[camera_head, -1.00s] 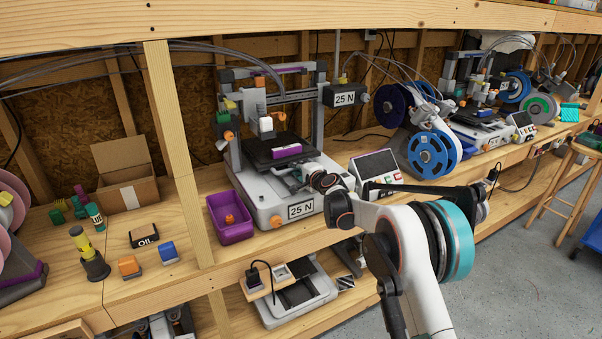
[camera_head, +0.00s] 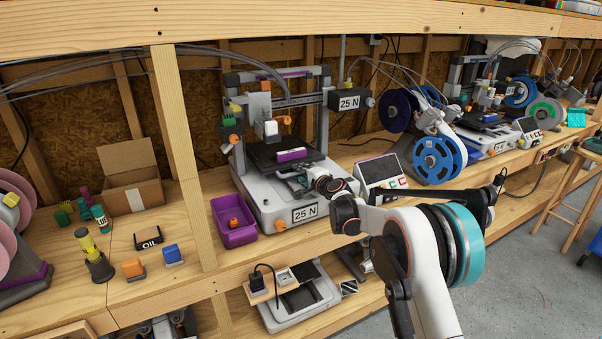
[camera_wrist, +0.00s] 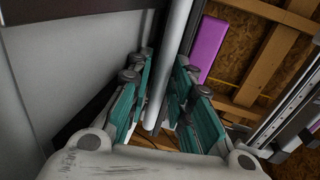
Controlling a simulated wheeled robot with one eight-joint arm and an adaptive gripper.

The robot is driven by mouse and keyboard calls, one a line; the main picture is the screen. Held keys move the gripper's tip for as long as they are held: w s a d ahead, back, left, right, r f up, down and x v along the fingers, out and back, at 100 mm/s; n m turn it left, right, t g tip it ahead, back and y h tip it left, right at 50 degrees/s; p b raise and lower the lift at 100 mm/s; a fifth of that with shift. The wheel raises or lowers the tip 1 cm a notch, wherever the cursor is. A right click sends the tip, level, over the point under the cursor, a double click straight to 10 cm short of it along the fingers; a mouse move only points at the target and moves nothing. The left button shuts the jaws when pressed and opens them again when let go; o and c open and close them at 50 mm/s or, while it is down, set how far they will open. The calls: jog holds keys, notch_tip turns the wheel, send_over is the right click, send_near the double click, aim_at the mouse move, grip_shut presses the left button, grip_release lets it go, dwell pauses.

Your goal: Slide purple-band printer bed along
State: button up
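The printer (camera_head: 262,190) labelled 25 N has a purple band (camera_head: 296,73) on its top crossbar. Its dark bed (camera_head: 268,158) carries a small purple block with a pale patch (camera_head: 291,155). My gripper (camera_head: 303,181) is at the front right of this bed, low over the white base; its fingertips are too small to make out there. In the wrist view, the teal fingers of my gripper (camera_wrist: 160,105) are spread apart, with a grey rod (camera_wrist: 172,65) between them. I cannot tell whether they touch it. A purple piece (camera_wrist: 212,45) lies to the right of the rod.
A purple bin (camera_head: 234,220) stands left of the printer base. A control screen box (camera_head: 378,172) and blue spool (camera_head: 437,160) stand to the right. A wooden post (camera_head: 180,150) rises at the left.

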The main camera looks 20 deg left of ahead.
jog(key=v, duration=1.1)
jog(key=shift+d, duration=0.1)
jog(key=shift+d+r, duration=0.25)
jog(key=shift+d, duration=0.05)
jog(key=s+d+r+n+h, duration=0.1)
jog(key=s+d+r+n, duration=0.1)
jog(key=s+d+r, duration=0.4)
jog(key=s+d+r+n+h+b, duration=0.1)
jog(key=s+d+r+h, duration=0.15)
jog(key=d+r, duration=0.45)
jog(key=s+d+r+n+h, duration=0.1)
jog(key=s+d+r+n, duration=0.15)
jog(key=s+d, duration=0.45)
jog(key=s+d+f+n+g+h, duration=0.1)
jog(key=s+d+f+h, duration=0.2)
jog(key=s+d, duration=1.1)
jog(key=s+d+f+n+g+h+p, duration=0.1)
jog(key=s+d+f+h, duration=0.3)
jog(key=s+d, duration=1)
jog(key=shift+s+f+g, duration=0.6)
jog(key=shift+s+f, duration=0.1)
jog(key=shift+s, duration=0.2)
jog(key=shift+a+n, duration=0.1)
jog(key=shift+n, duration=0.15)
